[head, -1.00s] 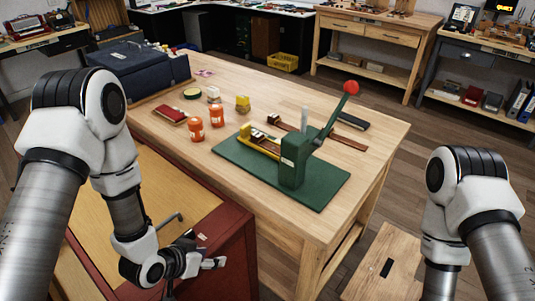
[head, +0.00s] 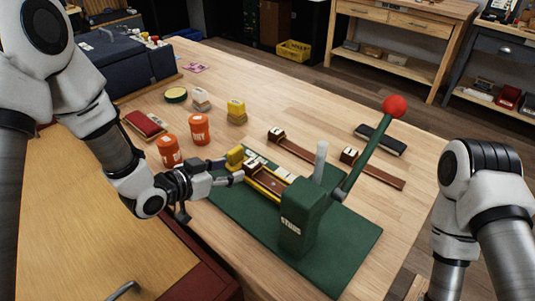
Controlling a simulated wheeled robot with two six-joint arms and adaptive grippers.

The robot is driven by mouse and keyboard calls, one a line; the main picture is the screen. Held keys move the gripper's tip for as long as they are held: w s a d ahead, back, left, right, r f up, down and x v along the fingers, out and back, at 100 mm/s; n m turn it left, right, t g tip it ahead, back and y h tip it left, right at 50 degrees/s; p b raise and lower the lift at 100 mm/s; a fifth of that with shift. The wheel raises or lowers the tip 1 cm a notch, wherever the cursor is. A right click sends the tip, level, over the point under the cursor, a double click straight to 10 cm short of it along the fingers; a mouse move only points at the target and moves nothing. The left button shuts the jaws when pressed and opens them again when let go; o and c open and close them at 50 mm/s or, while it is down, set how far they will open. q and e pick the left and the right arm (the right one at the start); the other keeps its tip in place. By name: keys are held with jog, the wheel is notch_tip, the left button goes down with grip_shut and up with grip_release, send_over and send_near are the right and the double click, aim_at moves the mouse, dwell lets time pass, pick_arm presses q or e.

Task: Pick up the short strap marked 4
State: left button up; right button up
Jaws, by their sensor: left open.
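Two brown straps with pale-marked block ends lie on the table behind the green press: one at the left (head: 300,149) and one at the right (head: 380,175). The marks are too small to read surely, so I cannot tell which is marked 4. My left gripper (head: 236,172) is open at the left end of the yellow holder (head: 262,190) on the press. Brown pieces with white marks sit in that holder. I cannot tell whether the fingers touch it. Only upper links of my right arm show; its gripper is out of view.
The green press (head: 303,222) has a tall lever with a red knob (head: 395,106) on its right. Two orange jars (head: 199,129) stand close behind my left arm. A yellow-topped block (head: 236,110), a dark brush-like block (head: 380,139) and a red pad (head: 145,124) lie around.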

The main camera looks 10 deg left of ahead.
aim_at(249, 164)
pick_arm(q)
jog(key=shift+w+d+f, duration=0.15)
jog(key=shift+w+d, duration=0.05)
jog(key=shift+w, duration=0.3)
jog(key=shift+d, duration=0.6)
jog(key=x, duration=0.5)
jog(key=shift+w+a+f+p, duration=0.2)
jog(key=shift+w+f+p, duration=0.1)
jog(key=shift+w+p, duration=0.05)
jog(key=shift+s+r, duration=0.2)
jog(key=shift+s, duration=0.05)
jog(key=shift+c, duration=0.3)
jog(key=shift+f, duration=0.1)
grip_shut()
